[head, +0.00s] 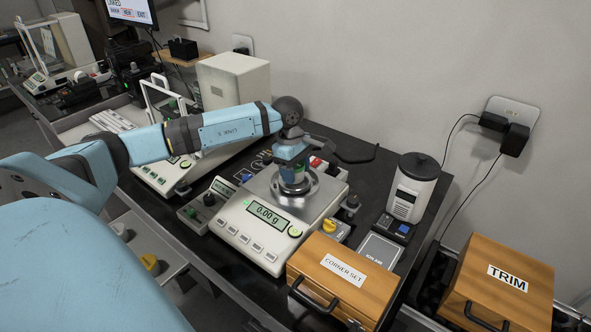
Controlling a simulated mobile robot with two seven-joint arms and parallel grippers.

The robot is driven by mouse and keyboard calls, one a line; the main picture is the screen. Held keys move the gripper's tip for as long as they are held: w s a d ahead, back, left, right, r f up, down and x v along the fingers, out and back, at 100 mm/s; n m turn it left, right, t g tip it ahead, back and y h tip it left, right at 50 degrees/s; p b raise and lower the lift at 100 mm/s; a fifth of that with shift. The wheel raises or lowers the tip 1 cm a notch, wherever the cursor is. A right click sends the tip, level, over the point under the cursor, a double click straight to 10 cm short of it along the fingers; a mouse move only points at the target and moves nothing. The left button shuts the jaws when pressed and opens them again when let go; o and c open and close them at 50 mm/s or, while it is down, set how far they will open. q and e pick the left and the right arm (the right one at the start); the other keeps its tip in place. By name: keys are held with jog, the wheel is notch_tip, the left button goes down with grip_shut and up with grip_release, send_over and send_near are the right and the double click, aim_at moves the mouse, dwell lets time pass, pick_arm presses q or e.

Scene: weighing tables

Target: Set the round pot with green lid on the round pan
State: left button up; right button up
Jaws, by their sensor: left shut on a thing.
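My left gripper (292,163) points down over the balance (240,233) and is shut on the small round pot with green lid (291,176). The gripper hides part of the pot and its lid. The round pan (309,193) is a silver disc on top of the balance, directly below the pot. I cannot tell whether the pot touches the pan or hangs just above it. The balance display reads 0.00 g. My right gripper is not in view.
A wooden box labelled CORNER SET (345,276) stands in front right of the balance. A grey-white canister (412,190) stands to the right. A glass-sided balance (160,180) is at the left. Another wooden box, TRIM (505,285), is at far right.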

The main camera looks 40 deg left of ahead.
pick_arm(q)
jog(key=o, duration=0.9)
jog(key=shift+f, duration=0.15)
jog(key=shift+o, duration=0.2)
jog(key=r, duration=0.4)
jog(key=a+r, duration=0.1)
jog(key=r, duration=0.7)
jog(key=shift+s+a+r, duration=0.1)
jog(key=shift+a+r, duration=0.05)
jog(key=shift+a, duration=0.25)
